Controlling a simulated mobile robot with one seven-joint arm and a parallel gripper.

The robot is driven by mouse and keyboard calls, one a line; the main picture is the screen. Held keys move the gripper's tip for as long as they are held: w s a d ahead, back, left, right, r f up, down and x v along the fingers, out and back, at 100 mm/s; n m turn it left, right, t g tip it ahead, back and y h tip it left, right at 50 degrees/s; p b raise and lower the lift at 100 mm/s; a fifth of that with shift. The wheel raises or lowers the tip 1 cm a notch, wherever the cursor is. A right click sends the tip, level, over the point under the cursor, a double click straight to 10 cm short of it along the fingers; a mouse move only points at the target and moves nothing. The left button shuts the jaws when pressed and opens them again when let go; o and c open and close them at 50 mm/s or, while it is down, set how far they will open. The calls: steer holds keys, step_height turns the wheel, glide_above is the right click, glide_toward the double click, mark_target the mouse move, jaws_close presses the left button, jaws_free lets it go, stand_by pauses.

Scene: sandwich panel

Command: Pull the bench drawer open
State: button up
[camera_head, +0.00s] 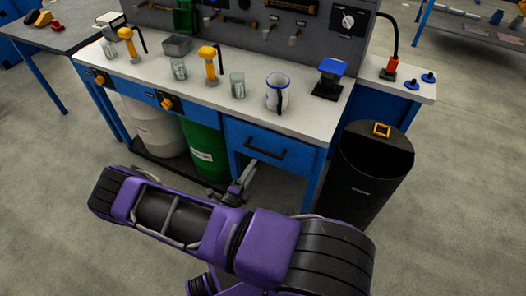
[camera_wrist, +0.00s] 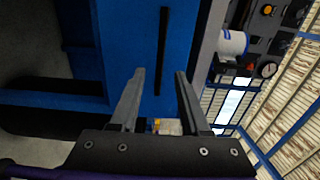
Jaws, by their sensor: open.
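The bench drawer (camera_head: 298,152) has a blue front under the white bench top and looks shut. Its black bar handle (camera_head: 266,153) runs across the front. My gripper (camera_head: 247,176) is in front of the drawer, at the handle's lower left in the head view. In the wrist view the drawer front (camera_wrist: 123,45) fills the middle, and the handle (camera_wrist: 163,45) stands upright in the picture. My gripper (camera_wrist: 160,73) is open there, its two fingers on either side of the handle's line. I cannot tell whether the handle is between the fingers in depth.
A blue-rimmed mug (camera_head: 277,92), a glass jar (camera_head: 237,86) and yellow-handled tools stand on the bench top (camera_head: 210,103). A black bin (camera_head: 375,175) stands close at right. A green drum (camera_head: 204,150) and a white drum (camera_head: 155,130) are under the bench. Open floor lies in front.

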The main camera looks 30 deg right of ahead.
mark_target(263, 150)
steer(key=x, duration=0.9)
steer(key=shift+w, duration=0.1)
jaws_close()
stand_by(1.1)
